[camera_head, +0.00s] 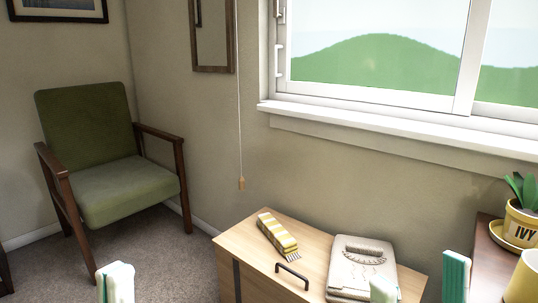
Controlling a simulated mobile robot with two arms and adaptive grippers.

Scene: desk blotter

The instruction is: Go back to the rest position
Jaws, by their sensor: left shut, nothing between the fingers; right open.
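My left gripper (116,282) shows at the bottom left, its pale and teal fingertips together with nothing between them. It is in front of the carpet, left of the wooden cabinet (232,240). My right gripper (419,283) is at the bottom right, its two fingertips wide apart and empty. Its left fingertip overlaps the white ridged object on the cabinet in the picture; its right fingertip is in front of the wall beside the cabinet. I cannot tell whether it touches anything. Both arms behind the fingertips are out of view.
A potted plant (521,222) and a yellow cup-like object (524,280) stand at right. A green armchair (125,190) is at left.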

